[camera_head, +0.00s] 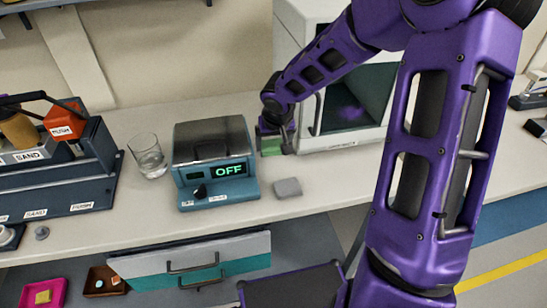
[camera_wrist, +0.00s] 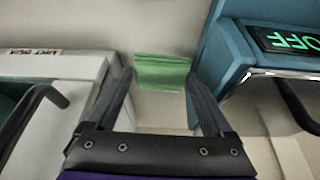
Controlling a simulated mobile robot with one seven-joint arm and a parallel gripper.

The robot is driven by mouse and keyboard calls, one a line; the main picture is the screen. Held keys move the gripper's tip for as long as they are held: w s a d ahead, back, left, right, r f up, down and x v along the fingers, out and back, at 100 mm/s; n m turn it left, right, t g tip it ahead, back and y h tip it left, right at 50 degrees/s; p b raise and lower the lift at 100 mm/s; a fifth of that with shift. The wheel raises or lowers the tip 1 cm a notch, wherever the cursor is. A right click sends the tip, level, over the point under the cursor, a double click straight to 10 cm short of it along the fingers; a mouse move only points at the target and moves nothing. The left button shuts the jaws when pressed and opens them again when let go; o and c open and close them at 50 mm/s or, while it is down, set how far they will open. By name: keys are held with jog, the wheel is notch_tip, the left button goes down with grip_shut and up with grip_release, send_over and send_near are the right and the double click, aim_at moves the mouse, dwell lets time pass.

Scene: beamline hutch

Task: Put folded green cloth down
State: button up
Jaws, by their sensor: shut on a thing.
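The folded green cloth (camera_head: 270,146) is at the bench top, between the teal device with the OFF display and the white oven-like box. In the wrist view the cloth (camera_wrist: 162,72) shows as a small layered green block between my two fingers. My gripper (camera_head: 277,142) points down and is shut on the cloth, one finger at each side; it also fills the lower wrist view (camera_wrist: 163,82). The cloth is at or just above the bench surface; I cannot tell whether it touches. Its underside is hidden.
The teal device (camera_head: 215,163) stands close left of my gripper, and the white box (camera_head: 340,138) with its dark window close right. A grey block (camera_head: 288,187) lies in front. A glass (camera_head: 148,157) stands farther left. A drawer (camera_head: 190,262) is below the bench.

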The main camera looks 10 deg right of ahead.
aim_at(274, 155)
notch_tip(274, 155, down, 6)
jog(key=shift+r+b, duration=0.15)
jog(key=shift+b, duration=0.3)
jog(key=o, duration=1.1)
jog(key=shift+c, duration=0.2)
jog(key=p+v, duration=0.1)
jog(key=v, duration=1.6)
jog(key=shift+s, duration=0.1)
